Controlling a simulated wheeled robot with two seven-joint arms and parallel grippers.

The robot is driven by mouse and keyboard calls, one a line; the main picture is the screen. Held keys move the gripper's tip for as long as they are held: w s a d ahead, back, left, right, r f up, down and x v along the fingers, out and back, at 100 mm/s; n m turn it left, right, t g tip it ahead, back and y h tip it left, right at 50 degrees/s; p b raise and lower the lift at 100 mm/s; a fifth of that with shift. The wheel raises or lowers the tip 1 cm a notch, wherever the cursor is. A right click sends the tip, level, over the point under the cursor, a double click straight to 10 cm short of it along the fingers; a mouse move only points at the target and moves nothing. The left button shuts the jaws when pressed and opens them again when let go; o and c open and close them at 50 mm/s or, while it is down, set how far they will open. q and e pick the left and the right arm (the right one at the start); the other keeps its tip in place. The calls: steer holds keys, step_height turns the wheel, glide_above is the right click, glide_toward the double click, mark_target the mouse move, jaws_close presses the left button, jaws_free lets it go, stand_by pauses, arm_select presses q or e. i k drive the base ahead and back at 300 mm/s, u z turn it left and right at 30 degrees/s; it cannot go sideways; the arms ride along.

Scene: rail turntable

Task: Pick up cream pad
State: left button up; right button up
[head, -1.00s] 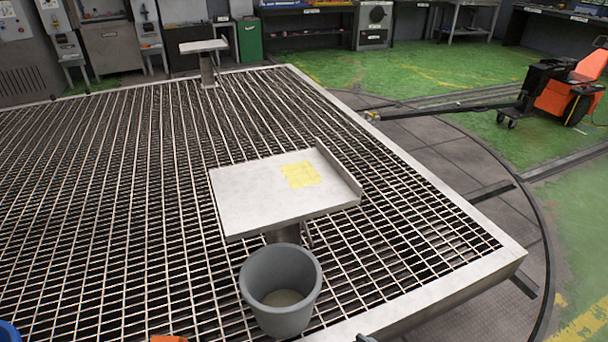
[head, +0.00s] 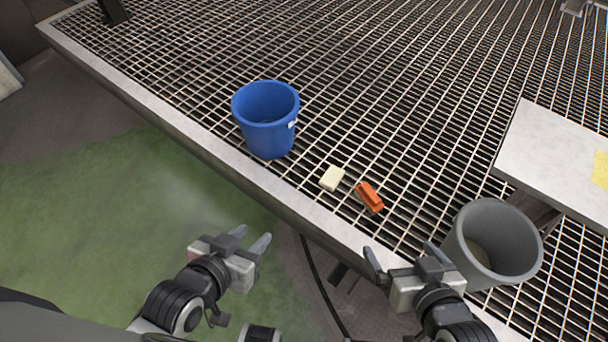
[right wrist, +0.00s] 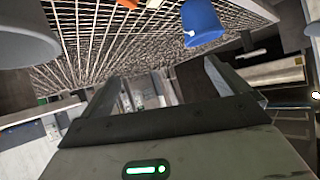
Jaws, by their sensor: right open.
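The cream pad (head: 332,178) is a small pale block lying on the metal grating near its front edge, between a blue bucket and an orange brush-like object. It also shows at the top edge of the right wrist view (right wrist: 154,4). My left gripper (head: 254,240) is over the green floor, short of the platform edge, with its fingers apart and empty. My right gripper (head: 402,254) is open and empty, in front of the grey bucket and to the lower right of the pad. Neither gripper touches the pad.
The blue bucket (head: 266,122) stands left of the pad. The orange object (head: 369,196) lies close on its right. The grey bucket (head: 492,244) stands further right, by a raised metal table (head: 555,150). The grating (head: 400,70) behind the pad is clear.

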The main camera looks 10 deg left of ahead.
mark_target(332, 177)
steer(key=u, duration=1.8)
steer(key=i, duration=1.1)
steer(key=z, duration=3.8)
